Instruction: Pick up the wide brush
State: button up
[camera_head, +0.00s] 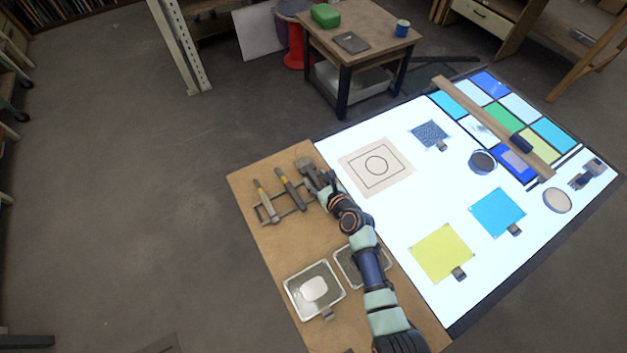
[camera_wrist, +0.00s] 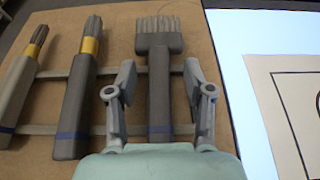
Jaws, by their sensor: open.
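The wide brush (camera_wrist: 158,70) lies on a rack on the wooden board, its broad pale bristles pointing to the top of the wrist view and a blue band on its grey handle. My gripper (camera_wrist: 160,78) is open, with one finger on each side of the handle and visible gaps on both sides. In the head view my gripper (camera_head: 318,178) is over the right end of the rack and partly covers the wide brush (camera_head: 304,164).
Two narrower brushes, one in the middle (camera_head: 290,188) and one at the left (camera_head: 265,201), lie on the same rack (camera_head: 270,218). A metal tray (camera_head: 291,291) sits lower on the board. The bright light table (camera_head: 385,222) borders the board on the right.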

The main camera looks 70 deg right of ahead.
aim_at(317, 181)
jog(key=shift+s+a, duration=0.1)
grip_shut()
dwell(0.3)
notch_tip(317, 181, up, 20)
jog(key=p, duration=1.1)
jog(key=shift+p, duration=0.4)
